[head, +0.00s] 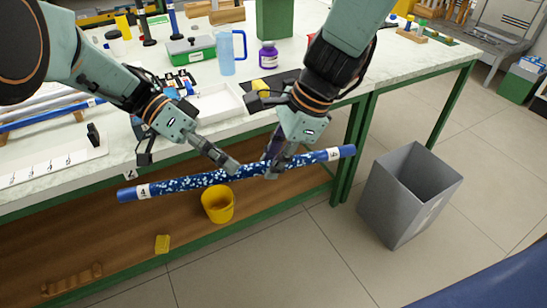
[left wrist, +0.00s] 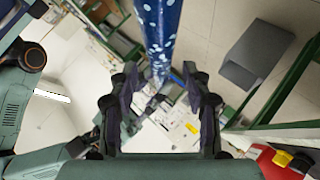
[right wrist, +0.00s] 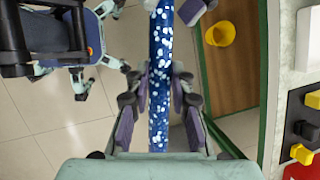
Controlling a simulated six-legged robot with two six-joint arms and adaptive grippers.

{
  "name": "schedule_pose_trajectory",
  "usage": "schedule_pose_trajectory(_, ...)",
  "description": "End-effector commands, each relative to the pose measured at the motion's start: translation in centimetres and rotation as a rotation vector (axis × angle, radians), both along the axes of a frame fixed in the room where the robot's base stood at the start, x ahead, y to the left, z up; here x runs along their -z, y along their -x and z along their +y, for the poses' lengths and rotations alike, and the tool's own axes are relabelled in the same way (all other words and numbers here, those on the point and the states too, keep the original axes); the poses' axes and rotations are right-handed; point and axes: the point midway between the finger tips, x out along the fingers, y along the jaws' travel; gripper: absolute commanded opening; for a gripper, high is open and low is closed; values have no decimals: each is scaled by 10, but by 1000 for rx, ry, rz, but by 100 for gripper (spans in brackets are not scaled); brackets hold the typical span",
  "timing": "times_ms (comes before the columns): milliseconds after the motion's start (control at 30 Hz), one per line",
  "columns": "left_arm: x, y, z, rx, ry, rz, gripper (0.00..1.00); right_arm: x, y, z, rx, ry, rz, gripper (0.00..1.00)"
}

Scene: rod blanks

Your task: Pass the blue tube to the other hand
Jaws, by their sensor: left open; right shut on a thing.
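The blue tube (head: 195,181), speckled white with plain blue ends and white number bands, is held out in front of the bench, slightly tilted. My right gripper (head: 272,166) is shut on it right of its middle; in the right wrist view the tube (right wrist: 160,85) runs between the fingers. My left gripper (head: 190,163) is open and empty, its fingers just above the tube's left half. In the left wrist view the tube (left wrist: 160,30) lies ahead, in line with the gap between the spread fingers (left wrist: 153,80). I cannot tell if it touches them.
The workbench (head: 70,175) behind carries a white tray (head: 218,103), a blue jug (head: 228,52), a purple bottle (head: 268,55) and a green toolbox (head: 190,50). A yellow bucket (head: 218,205) sits on the lower shelf. A grey bin (head: 405,195) stands on open floor at right.

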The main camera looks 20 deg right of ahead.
Motion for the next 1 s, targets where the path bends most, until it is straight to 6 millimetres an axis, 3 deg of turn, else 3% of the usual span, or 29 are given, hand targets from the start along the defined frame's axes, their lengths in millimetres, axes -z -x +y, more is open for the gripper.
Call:
schedule_pose_trajectory(333, -37, -40, 48, -4, 2, -3, 49, 0, 0, 0, 0, 0, 0, 0)
schedule_pose_trajectory(600, -52, -54, 67, -1, 1, 0, 49, 0, 0, 0, 0, 0, 0, 0)
schedule_pose_trajectory(767, -50, -56, 65, -23, 32, 7, 49, 0, 0, 0, 0, 0, 0, 0)
schedule_pose_trajectory(1000, -14, -66, 33, -300, 277, 34, 49, 0, 0, 0, 0, 0, 0, 0)
